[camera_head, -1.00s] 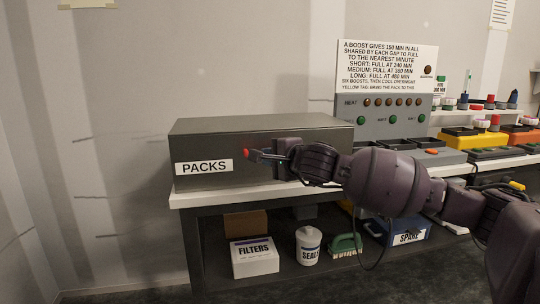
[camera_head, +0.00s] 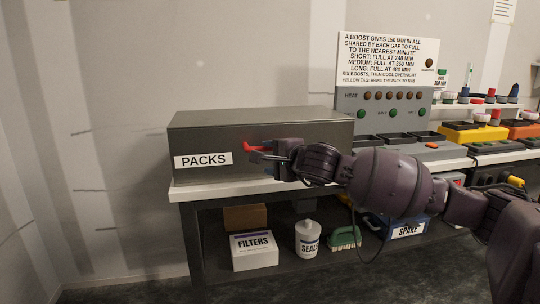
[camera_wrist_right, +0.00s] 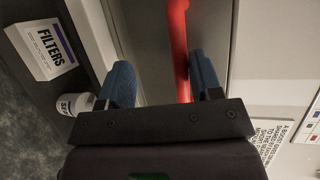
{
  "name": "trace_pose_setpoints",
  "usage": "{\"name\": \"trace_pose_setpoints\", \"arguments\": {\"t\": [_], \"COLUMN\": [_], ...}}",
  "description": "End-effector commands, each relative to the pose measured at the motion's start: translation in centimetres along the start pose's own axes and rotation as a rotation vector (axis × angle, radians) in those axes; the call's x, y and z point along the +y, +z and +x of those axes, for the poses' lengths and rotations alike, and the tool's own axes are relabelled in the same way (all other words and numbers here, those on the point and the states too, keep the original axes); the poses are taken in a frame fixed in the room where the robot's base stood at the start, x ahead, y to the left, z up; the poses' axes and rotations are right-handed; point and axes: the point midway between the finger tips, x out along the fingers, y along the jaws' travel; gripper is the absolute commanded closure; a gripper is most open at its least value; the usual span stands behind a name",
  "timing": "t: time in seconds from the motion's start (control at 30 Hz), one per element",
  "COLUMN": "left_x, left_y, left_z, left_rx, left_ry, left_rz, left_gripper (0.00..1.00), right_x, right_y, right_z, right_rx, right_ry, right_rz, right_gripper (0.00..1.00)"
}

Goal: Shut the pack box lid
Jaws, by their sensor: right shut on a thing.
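The pack box (camera_head: 210,180) is a dark grey box with a white PACKS label, standing at the left end of the bench. Its lid (camera_head: 260,118) lies flat across the top, and I see no gap under it. A red bar handle (camera_head: 252,148) is at the box front. My right gripper (camera_head: 270,154) is at that front, shut on the red handle. In the right wrist view the red handle (camera_wrist_right: 178,45) runs between the blue fingertips (camera_wrist_right: 162,80), close to the right one. The arm hides the box's lower right front. My left gripper is not in view.
A grey heater panel with a sign (camera_head: 388,60) stands right of the box, with yellow and orange units beyond. On the shelf below are a FILTERS box (camera_head: 254,252), a white bottle (camera_head: 308,240), a green brush (camera_head: 345,238) and a blue SPARE bin (camera_head: 408,230).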

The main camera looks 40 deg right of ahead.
Motion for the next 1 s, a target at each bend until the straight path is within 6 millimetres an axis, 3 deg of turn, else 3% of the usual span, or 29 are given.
{"name": "trace_pose_setpoints", "arguments": {"t": [0.03, 0.3, 0.5, 0.7, 1.0], "left_x": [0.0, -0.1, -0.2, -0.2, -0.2], "left_y": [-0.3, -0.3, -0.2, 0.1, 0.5], "left_z": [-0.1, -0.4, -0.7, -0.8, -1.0], "left_rx": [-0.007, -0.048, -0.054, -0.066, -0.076], "left_ry": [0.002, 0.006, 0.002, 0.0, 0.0], "left_rz": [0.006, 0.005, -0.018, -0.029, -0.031], "left_gripper": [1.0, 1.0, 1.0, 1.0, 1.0], "right_x": [0.6, -0.1, -0.2, -0.1, -0.1], "right_y": [0.1, 0.2, 0.2, 0.2, 0.2], "right_z": [-0.9, -5.8, -8.5, -9.6, -9.7], "right_rx": [-0.001, -0.003, -0.003, -0.002, -0.002], "right_ry": [0.016, 0.003, -0.001, 0.0, 0.0], "right_rz": [0.006, 0.007, 0.005, 0.002, 0.001], "right_gripper": [0.58, 0.58, 0.58, 0.58, 0.58]}}
